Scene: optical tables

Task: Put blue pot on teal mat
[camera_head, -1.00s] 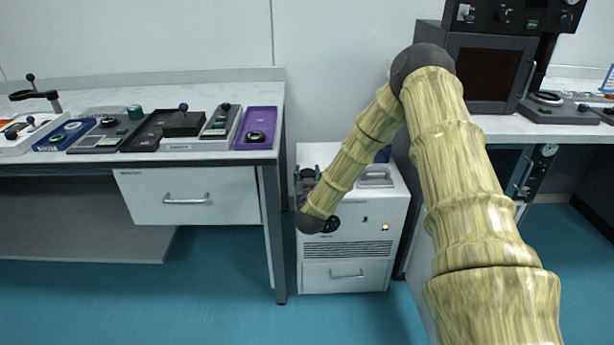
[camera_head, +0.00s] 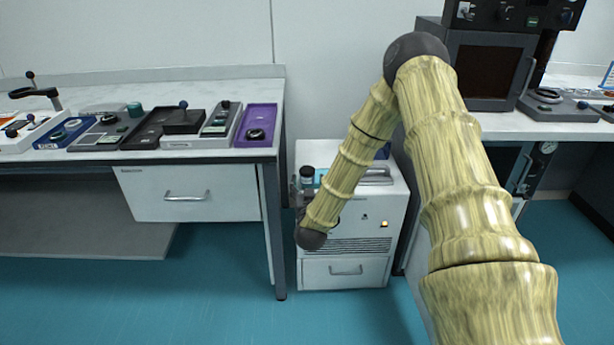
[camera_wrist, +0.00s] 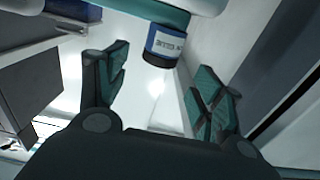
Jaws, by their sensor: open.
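The blue pot (camera_wrist: 166,44) has a white label and a dark end, and shows at the top of the wrist view. In the head view a dark-topped pot (camera_head: 307,173) stands on the white cabinet, beside my forearm. A teal surface (camera_wrist: 178,17), likely the teal mat, lies right against the pot in the wrist view; a teal patch (camera_head: 321,174) shows by it in the head view, partly behind my arm. The pot looks to be on the mat's edge, but exact contact is unclear. My gripper (camera_wrist: 160,80) is open and empty, its fingers apart from the pot.
The white cabinet (camera_head: 345,275) stands between two benches and carries a grey handle (camera_head: 376,176). The left bench (camera_head: 180,78) holds several trays and instruments, including a purple tray (camera_head: 259,117). A dark boxy instrument (camera_head: 490,68) stands on the right bench.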

